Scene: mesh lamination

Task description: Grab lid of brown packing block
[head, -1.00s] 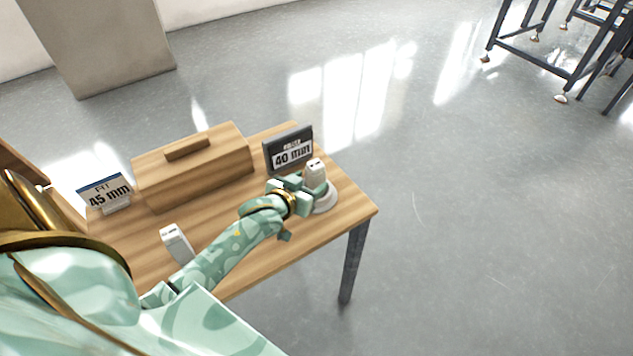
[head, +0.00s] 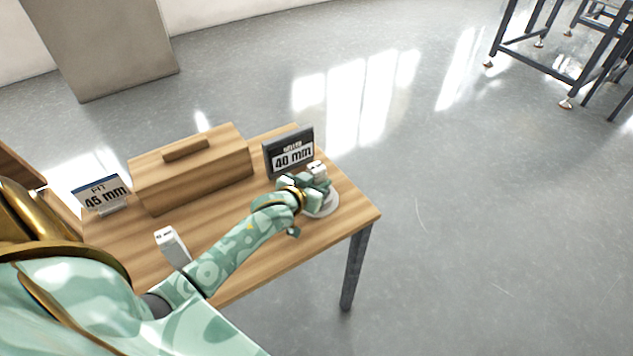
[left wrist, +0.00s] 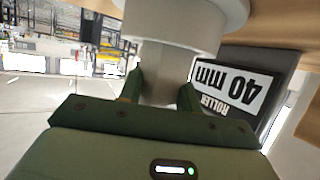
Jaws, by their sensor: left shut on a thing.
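The brown packing block (head: 192,180) is a wooden box with a lid that carries a bar-shaped handle (head: 187,150); it stands at the back of the wooden table, with no gripper at it. My left gripper (head: 308,188) is to its right, near the table's right end. It is shut on the stem of a white holder (head: 318,168); the left wrist view shows the fingers (left wrist: 160,85) on either side of the pale stem, against a round base (left wrist: 185,20). The holder's round base (head: 325,206) rests on the table. My right gripper is not in view.
A dark "40 mm" roller sign (head: 289,152) stands just behind the held piece. A "45 mm" sign (head: 102,194) stands left of the block. A small white labelled piece (head: 172,246) stands at the table's front. Bare wood (head: 215,215) lies between block and arm.

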